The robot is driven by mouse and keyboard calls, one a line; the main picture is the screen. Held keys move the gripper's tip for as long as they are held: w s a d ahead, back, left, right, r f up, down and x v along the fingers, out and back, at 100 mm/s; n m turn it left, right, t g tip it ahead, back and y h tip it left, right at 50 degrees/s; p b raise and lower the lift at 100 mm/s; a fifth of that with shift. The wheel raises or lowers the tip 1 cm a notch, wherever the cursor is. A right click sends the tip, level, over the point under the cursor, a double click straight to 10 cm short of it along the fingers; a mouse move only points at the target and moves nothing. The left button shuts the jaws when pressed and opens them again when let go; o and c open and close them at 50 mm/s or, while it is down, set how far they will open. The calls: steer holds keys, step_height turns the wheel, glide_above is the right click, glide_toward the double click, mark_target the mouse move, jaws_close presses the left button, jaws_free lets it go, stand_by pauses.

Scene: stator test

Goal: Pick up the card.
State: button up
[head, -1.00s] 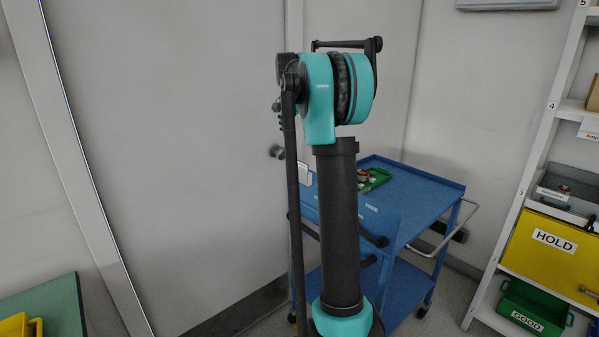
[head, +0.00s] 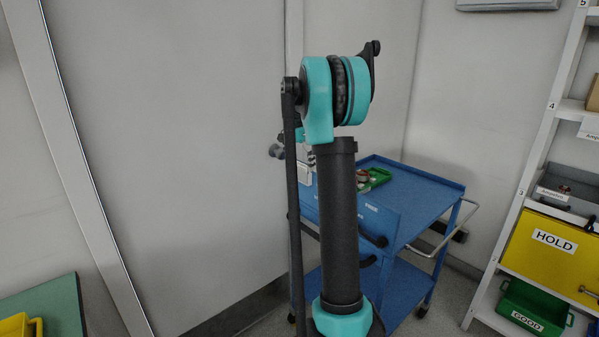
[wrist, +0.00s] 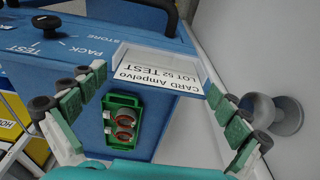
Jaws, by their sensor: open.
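The white card (wrist: 158,76), printed "CARD Ampelvo LOT 52 TEST", shows in the wrist view in a pale holder (wrist: 165,56) at the edge of the blue cart. It appears upside down there. A pale patch at the cart's left side in the head view (head: 304,174) seems to be the card or its holder. My gripper (wrist: 158,84) is open in the wrist view, one green-padded finger on each side of the card's line. No contact with the card shows. In the head view my arm hides most of the gripper.
The blue cart (head: 420,200) bears a green tray (wrist: 138,130) with red-ringed parts. A round door handle (wrist: 285,115) is close beside the right finger. A shelf with a yellow HOLD bin (head: 550,250) stands right; a green table (head: 60,300) is at lower left.

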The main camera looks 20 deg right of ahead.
steer(key=c, duration=0.7)
